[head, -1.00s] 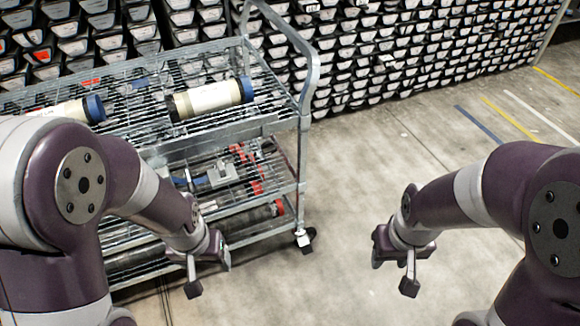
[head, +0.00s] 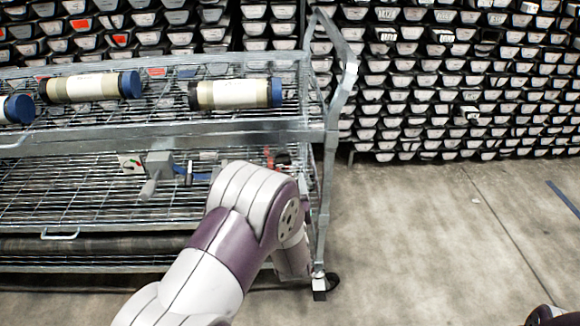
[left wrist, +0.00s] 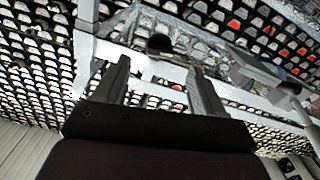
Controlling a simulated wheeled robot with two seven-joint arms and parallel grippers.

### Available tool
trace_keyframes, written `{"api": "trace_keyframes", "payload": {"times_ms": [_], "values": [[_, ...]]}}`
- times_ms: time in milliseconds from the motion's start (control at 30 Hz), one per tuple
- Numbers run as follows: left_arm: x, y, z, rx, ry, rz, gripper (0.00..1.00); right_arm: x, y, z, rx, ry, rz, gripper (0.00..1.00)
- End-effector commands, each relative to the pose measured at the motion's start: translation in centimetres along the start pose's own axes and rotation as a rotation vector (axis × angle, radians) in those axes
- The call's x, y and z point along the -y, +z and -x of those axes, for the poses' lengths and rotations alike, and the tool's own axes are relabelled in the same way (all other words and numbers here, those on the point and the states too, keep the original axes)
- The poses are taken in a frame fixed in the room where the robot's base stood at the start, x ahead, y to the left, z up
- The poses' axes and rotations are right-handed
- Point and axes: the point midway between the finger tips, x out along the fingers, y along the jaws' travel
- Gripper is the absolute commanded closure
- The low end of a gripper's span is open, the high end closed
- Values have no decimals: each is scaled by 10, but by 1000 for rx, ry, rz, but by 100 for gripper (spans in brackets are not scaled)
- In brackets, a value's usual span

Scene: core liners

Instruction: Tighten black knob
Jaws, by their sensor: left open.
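In the left wrist view my left gripper (left wrist: 160,64) is open, with nothing between its two fingers. A dark rounded piece (left wrist: 159,44) shows just beyond the fingertips, apart from them as far as I can see; it may be the black knob, but I cannot tell for sure. In the head view my left arm reaches to the cart's lower shelf and its own forearm hides the gripper and whatever is in front of it. A grey clamp-like device (head: 158,172) with a handle is on that level, left of my arm.
The metal wire cart (head: 230,131) carries core tubes with blue caps (head: 240,94) on top. Its right post (head: 326,200) and caster (head: 322,285) stand close to my left arm. Racks of core boxes (head: 450,80) line the back.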

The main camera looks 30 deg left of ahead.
Motion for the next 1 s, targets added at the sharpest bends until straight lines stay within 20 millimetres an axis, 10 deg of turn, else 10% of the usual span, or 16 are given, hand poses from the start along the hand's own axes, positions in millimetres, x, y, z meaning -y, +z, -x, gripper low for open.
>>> {"api": "trace_keyframes", "payload": {"times_ms": [300, 700, 900, 1000], "values": [[1, 3, -73, 2, 0, -1, 30, 0, 2, -19, 0, 0, 0, 57], [0, 1, -89, 3, 1, -1, 30, 0, 2, -20, 0, 0, 0, 57], [0, 1, -89, 3, 1, -1, 81, 0, 2, -20, 0, 0, 0, 57], [0, 1, -88, 3, 1, -2, 81, 0, 2, -20, 0, 0, 0, 57]]}}
